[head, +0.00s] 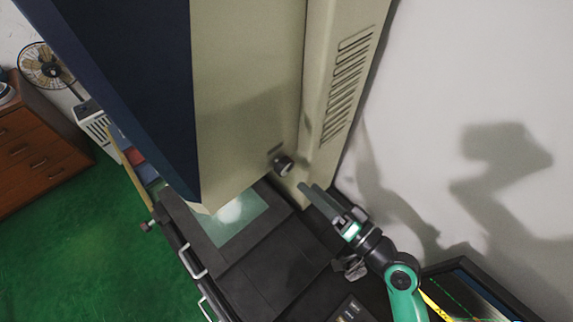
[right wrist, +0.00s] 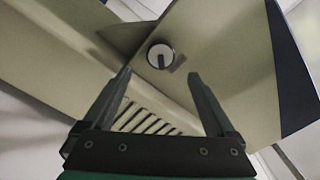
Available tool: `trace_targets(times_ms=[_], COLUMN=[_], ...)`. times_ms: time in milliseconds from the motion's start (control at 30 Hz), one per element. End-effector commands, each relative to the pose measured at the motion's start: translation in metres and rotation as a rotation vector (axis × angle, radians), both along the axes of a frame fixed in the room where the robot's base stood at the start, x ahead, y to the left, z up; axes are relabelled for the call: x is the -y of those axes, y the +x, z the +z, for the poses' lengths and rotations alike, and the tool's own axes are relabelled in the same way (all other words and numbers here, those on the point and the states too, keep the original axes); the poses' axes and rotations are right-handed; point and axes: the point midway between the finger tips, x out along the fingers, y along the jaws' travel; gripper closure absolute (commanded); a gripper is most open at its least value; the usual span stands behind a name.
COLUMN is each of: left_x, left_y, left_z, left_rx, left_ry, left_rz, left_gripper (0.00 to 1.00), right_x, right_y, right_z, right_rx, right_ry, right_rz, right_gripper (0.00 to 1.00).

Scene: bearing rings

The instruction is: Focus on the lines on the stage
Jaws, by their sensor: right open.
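A tall beige and dark blue machine (head: 250,90) stands over the stage (head: 252,224), a pale greenish glass plate with a bright lit spot. No lines can be made out on the stage. A dark round knob (head: 284,165) sits on the machine's side, and in the right wrist view the knob (right wrist: 160,55) has a pale face. My right gripper (head: 314,190) is open and empty, its fingers pointing at the knob. In the right wrist view the knob appears between and beyond the fingertips (right wrist: 159,74), with no clear contact. My left gripper is not in view.
A screen (head: 468,298) with a green line is partly visible at the lower right. A slatted vent (head: 347,85) marks the machine's column. A white wall (head: 480,80) stands close on the right. A wooden drawer cabinet (head: 35,140) and green floor (head: 80,240) lie left.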

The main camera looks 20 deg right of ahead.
Motion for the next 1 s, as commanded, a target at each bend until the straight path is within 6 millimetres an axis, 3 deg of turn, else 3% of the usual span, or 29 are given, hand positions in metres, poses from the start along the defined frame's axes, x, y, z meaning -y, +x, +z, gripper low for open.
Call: trace_targets(times_ms=[200,400,767,1000], left_x=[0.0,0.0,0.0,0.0], left_y=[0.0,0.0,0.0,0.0], left_z=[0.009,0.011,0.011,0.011], left_rx=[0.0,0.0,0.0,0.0], left_ry=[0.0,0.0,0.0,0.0], left_rz=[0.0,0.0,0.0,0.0], left_gripper=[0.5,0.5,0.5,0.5], right_x=[-0.017,-0.027,-0.029,-0.029], right_y=[0.049,0.079,0.087,0.087], right_z=[0.002,0.001,0.0,0.0], right_rx=[0.001,0.001,0.0,0.0], right_ry=[-0.001,-0.001,-0.001,-0.001], right_rz=[0.004,0.002,0.0,0.0], right_gripper=[0.09,0.09,0.09,0.52])
